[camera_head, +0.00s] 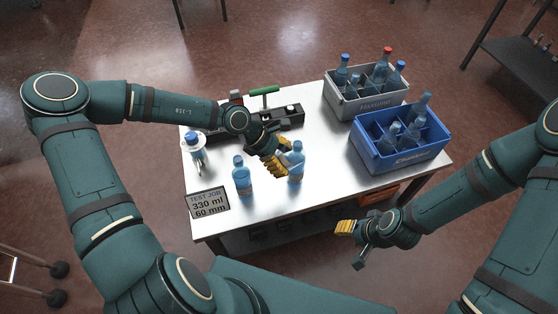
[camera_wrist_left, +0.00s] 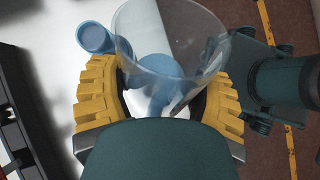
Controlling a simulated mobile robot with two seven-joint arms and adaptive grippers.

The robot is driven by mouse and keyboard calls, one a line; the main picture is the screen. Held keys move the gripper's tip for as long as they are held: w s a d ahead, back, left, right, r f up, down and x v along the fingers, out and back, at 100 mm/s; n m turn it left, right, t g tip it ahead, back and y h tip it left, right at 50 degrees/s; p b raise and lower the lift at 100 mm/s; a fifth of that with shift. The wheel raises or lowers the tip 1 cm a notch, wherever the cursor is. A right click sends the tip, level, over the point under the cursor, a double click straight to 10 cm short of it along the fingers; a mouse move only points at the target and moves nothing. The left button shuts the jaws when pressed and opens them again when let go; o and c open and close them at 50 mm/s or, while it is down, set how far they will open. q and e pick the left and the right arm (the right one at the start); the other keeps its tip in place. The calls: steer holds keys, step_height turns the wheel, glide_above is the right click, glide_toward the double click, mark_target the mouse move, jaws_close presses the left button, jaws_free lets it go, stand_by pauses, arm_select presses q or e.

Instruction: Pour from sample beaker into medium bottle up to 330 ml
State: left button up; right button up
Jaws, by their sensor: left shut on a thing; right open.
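My left gripper (camera_head: 280,158) is shut on a clear glass beaker, the likely sample beaker (camera_head: 288,157). In the left wrist view the beaker (camera_wrist_left: 170,35) stands between the yellow fingers (camera_wrist_left: 165,90), its wide rim towards the top. A blue bottle (camera_head: 296,174) is right beside and partly behind the beaker; its blue shape (camera_wrist_left: 155,75) shows through the glass. Another blue bottle (camera_head: 242,178) stands to the left. I cannot tell which is the medium bottle, nor the liquid levels. My right gripper (camera_head: 352,237) is open and empty off the table's front edge.
A sign (camera_head: 208,203) reads "TEST JOB 330 ml 60 mm". A bottle with a white collar (camera_head: 195,148) stands at the left. A dark device with a green handle (camera_head: 265,91) is behind. A grey crate (camera_head: 368,105) and a blue crate (camera_head: 400,158) hold bottles at the right.

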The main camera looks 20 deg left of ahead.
arm_select(q)
steer(key=n+t, duration=0.1)
steer(key=d+f+n+t+b, duration=0.1)
steer(key=n, duration=0.1)
steer(key=shift+w+f, duration=0.2)
steer(key=shift+f, duration=0.1)
steer(key=shift+w+f+n+t, duration=0.1)
steer(key=shift+f+n+t, duration=0.05)
steer(key=shift+n+t, duration=0.55)
steer(key=shift+w+a+n+t+y+b, duration=0.4)
steer(key=shift+w+a+n+t+b, duration=0.15)
steer(key=shift+n+t, duration=0.35)
steer(key=shift+w+a+r+n+t+y, duration=0.3)
steer(key=shift+w+a+r+n+t, duration=0.2)
steer(key=shift+a+n, duration=0.35)
steer(key=shift+d, duration=0.1)
